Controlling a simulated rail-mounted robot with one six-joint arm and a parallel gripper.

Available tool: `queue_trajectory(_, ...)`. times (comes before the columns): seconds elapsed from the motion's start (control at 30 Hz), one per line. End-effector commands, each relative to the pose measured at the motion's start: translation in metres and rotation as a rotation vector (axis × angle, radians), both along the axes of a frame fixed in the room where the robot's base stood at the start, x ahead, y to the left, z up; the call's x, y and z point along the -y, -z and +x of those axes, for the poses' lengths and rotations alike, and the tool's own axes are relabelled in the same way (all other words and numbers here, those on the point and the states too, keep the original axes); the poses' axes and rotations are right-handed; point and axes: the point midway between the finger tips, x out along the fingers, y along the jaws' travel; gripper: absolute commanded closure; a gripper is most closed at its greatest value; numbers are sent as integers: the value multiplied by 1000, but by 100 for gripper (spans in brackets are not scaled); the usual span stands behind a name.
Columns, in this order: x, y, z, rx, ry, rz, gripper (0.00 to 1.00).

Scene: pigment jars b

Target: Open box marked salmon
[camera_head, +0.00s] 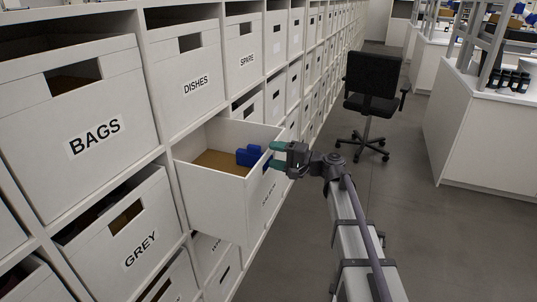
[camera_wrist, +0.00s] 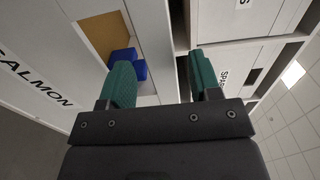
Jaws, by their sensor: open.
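The white box marked SALMON (camera_head: 215,200) is pulled well out of the shelving, so its open top shows. Its label is steeply angled in the head view but reads clearly in the wrist view (camera_wrist: 30,75). Blue items (camera_head: 249,155) lie inside on a brown bottom; they also show in the wrist view (camera_wrist: 127,60). My gripper (camera_head: 273,156) is open at the box's upper front corner. In the wrist view its green fingers (camera_wrist: 162,80) stand apart, with a white wall between them. I cannot tell whether they touch the box.
Boxes marked BAGS (camera_head: 75,160), DISHES (camera_head: 185,110), SPARE (camera_head: 245,75) and GREY (camera_head: 120,215) sit in the shelving around it. A black office chair (camera_head: 370,85) stands in the aisle. Grey floor (camera_head: 400,220) lies open right of my arm.

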Motion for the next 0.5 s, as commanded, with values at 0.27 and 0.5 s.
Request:
queue_trajectory(0.27, 60, 0, -30, 0, 2, 0, 43)
queue_trajectory(0.5, 72, 0, -36, 0, 0, 0, 43)
